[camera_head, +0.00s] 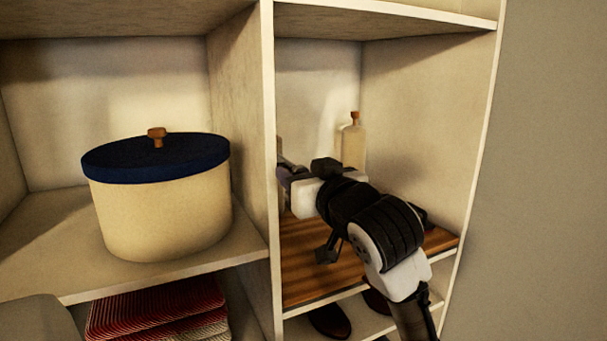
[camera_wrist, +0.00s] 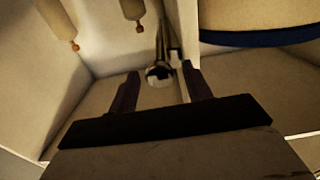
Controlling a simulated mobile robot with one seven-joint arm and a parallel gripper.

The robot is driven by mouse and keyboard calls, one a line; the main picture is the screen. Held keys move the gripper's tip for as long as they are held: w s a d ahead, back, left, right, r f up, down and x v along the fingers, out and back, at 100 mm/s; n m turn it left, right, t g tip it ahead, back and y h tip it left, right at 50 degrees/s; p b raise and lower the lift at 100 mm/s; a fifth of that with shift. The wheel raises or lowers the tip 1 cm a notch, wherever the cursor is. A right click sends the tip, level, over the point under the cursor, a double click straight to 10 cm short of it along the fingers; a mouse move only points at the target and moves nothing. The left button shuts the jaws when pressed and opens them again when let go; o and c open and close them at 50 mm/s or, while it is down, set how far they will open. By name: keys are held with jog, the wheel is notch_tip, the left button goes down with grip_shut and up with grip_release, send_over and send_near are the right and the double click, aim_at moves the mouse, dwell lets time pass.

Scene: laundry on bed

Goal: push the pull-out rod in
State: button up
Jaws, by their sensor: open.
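My gripper (camera_head: 290,172) reaches into the right compartment of the shelf unit, near the upright divider. In the wrist view my gripper (camera_wrist: 160,70) has its two dark fingers apart. A slim metallic rod with a shiny rounded end (camera_wrist: 163,45) appears between the fingertips, nearer the right one. It looks like the pull-out rod; I cannot tell whether the fingers touch it or how far it sticks out. In the head view I cannot make out the rod; my gripper and arm cover that area.
A cream container with a dark blue lid (camera_head: 160,205) stands in the left compartment. A stoppered bottle (camera_head: 354,146) stands at the back of the right one, above a striped wooden board (camera_head: 310,275). The divider (camera_head: 268,150) is close left of my gripper. Red striped cloth (camera_head: 155,308) lies below.

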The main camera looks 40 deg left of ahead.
jog(key=shift+d, duration=0.1)
jog(key=b+v, duration=0.3)
jog(key=v, duration=1)
jog(key=shift+s+d, duration=0.25)
jog(key=shift+d, duration=0.05)
